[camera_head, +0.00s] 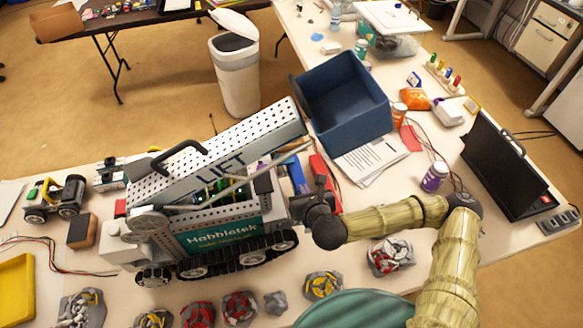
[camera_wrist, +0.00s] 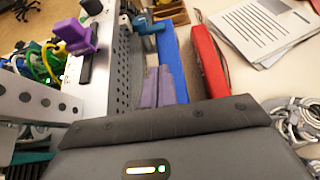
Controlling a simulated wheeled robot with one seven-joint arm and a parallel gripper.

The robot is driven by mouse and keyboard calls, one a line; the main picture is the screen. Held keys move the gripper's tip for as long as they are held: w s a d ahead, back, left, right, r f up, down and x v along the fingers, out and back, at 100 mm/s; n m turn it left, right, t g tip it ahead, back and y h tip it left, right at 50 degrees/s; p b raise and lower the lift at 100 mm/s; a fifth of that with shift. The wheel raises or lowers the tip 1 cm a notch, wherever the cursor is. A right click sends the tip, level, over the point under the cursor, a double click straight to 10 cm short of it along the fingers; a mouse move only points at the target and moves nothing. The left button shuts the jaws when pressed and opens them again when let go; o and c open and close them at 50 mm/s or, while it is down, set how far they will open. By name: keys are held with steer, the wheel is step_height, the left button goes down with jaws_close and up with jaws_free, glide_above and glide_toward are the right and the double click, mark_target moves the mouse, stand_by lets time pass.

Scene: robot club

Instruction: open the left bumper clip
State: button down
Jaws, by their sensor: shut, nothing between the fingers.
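The wheeled model robot (camera_head: 225,235) stands on the table, its perforated lid marked LIFT (camera_head: 215,165) raised over green and yellow wiring. In the wrist view, a purple clip-like lever (camera_wrist: 76,38) stands up on the robot's metal end frame at upper left. A smaller blue clip-like part (camera_wrist: 150,25) is farther along the frame's outer side. I cannot tell for certain which is the left bumper clip. My gripper's purple-grey fingers (camera_wrist: 160,88) are together and empty, beside the perforated end plate (camera_wrist: 124,80), right of and apart from the purple lever. In the head view my wrist hides part of this end.
A blue bar (camera_wrist: 172,62) and a red bar-shaped item (camera_wrist: 207,60) lie close right of my fingers. Beyond are papers (camera_head: 368,160) and a blue bin (camera_head: 345,105). Several grey rocky pieces line the near table edge; a black laptop-like case (camera_head: 505,170) stands right.

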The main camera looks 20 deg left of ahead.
steer(key=shift+w+f, duration=0.1)
stand_by(0.3)
steer(key=p, duration=0.1)
glide_toward(291, 163)
steer(key=f, duration=0.2)
steer(key=shift+w+a+f, duration=0.3)
steer(key=shift+w, duration=0.05)
steer(key=w+a, duration=0.1)
steer(key=w+p, duration=0.1)
steer(key=shift+w+a+f, duration=0.15)
steer(key=shift+w+a, duration=0.25)
steer(key=shift+w+a+f+p, duration=0.1)
steer(key=shift+w+a+p, duration=0.25)
steer(key=shift+w, duration=0.2)
steer(key=shift+w+d, duration=0.15)
